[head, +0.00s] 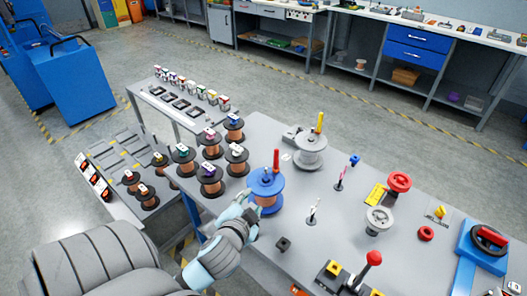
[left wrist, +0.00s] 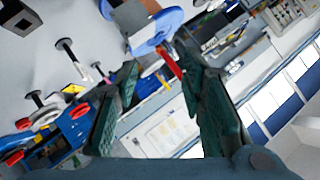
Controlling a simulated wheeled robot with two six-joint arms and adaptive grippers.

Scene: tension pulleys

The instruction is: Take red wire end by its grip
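The red grip (head: 276,160) of the wire end stands upright at the blue spool (head: 267,188) near the middle of the table. In the left wrist view the red grip (left wrist: 168,62) shows beyond and between my fingers, next to the blue spool (left wrist: 158,30). My left gripper (head: 252,208) is at the near left side of the blue spool, lower than the red grip. In the left wrist view its two green-grey fingers (left wrist: 160,100) are spread apart with nothing between them. The wire itself cannot be made out. My right gripper is not in view.
A grey spool with a yellow grip (head: 311,150) stands behind. Copper spools (head: 210,180) crowd the left. Thin pegs (head: 340,178), a red pulley (head: 399,183), a grey pulley (head: 379,219) and a red-knobbed lever (head: 372,260) stand to the right. Bare table lies between them.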

